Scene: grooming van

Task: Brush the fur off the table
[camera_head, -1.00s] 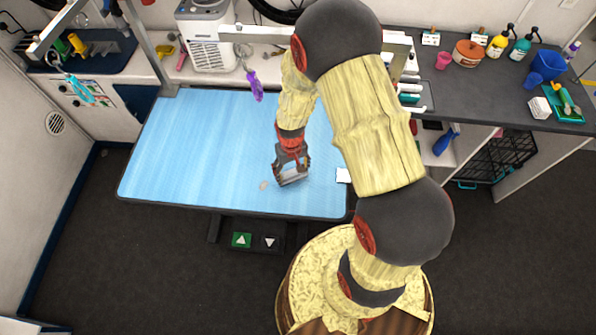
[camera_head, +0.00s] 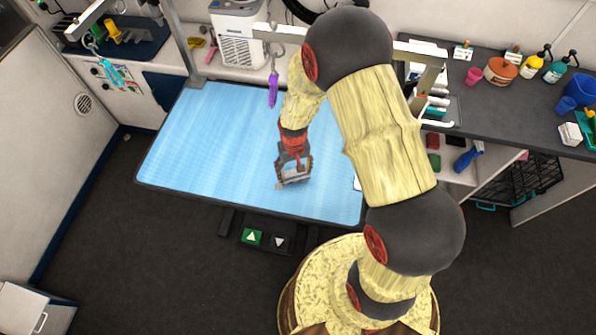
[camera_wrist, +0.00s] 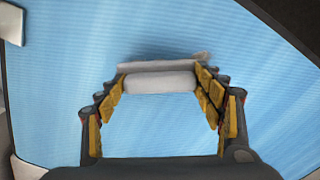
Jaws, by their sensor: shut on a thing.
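The grooming table (camera_head: 210,150) has a light blue ribbed top with a dark rim. My gripper (camera_head: 293,180) is low over its front right part. It is shut on a pale grey brush-like tool, and the tool (camera_wrist: 160,82) shows as a rounded bar between the fingers in the wrist view. Whether the tool touches the tabletop I cannot tell.
A purple tool (camera_head: 273,90) hangs from the overhead bar (camera_head: 283,34) behind the table. A white card-like piece (camera_head: 357,184) is at the table's right edge, partly behind my arm. Up and down pedals (camera_head: 265,240) sit below the front edge. The table's left half is clear.

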